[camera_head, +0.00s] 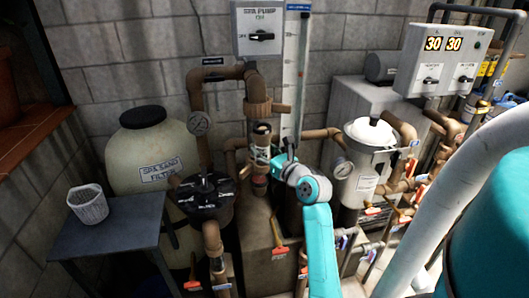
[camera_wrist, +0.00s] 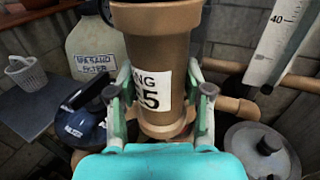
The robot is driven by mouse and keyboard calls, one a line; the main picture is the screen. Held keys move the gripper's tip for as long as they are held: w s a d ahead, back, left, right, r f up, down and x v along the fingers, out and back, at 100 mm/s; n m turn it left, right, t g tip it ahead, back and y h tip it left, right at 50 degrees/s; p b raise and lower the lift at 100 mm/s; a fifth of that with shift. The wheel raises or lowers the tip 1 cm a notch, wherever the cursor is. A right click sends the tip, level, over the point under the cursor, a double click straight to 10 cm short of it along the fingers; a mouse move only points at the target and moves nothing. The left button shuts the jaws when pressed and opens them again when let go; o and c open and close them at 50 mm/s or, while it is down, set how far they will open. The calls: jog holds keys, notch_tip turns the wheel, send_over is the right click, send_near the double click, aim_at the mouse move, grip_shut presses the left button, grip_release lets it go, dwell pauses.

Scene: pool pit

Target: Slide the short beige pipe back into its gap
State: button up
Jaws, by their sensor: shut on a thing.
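The short beige pipe (camera_wrist: 177,35) stands roughly upright between my gripper's fingers (camera_wrist: 158,78) in the wrist view.
A beige filter tank (camera_head: 135,160) and a black-lidded strainer (camera_head: 203,190) stand left. A grey table (camera_head: 100,238) bears a white basket (camera_head: 88,204). A white-lidded canister (camera_head: 365,160) stands right. A white ruler board (camera_head: 297,70) rises behind my gripper.

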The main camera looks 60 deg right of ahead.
jog(key=shift+w+d, duration=1.2)
jog(key=shift+d, duration=0.2)
jog(key=shift+w+d, duration=1.15)
jog(key=shift+d, duration=0.2)
dwell(2.3)
jog(key=shift+w+d, duration=0.1)
jog(key=shift+d, duration=0.05)
jog(key=shift+c, duration=0.4)
jog(key=shift+d, duration=0.1)
jog(key=shift+w+d, duration=0.1)
grip_shut()
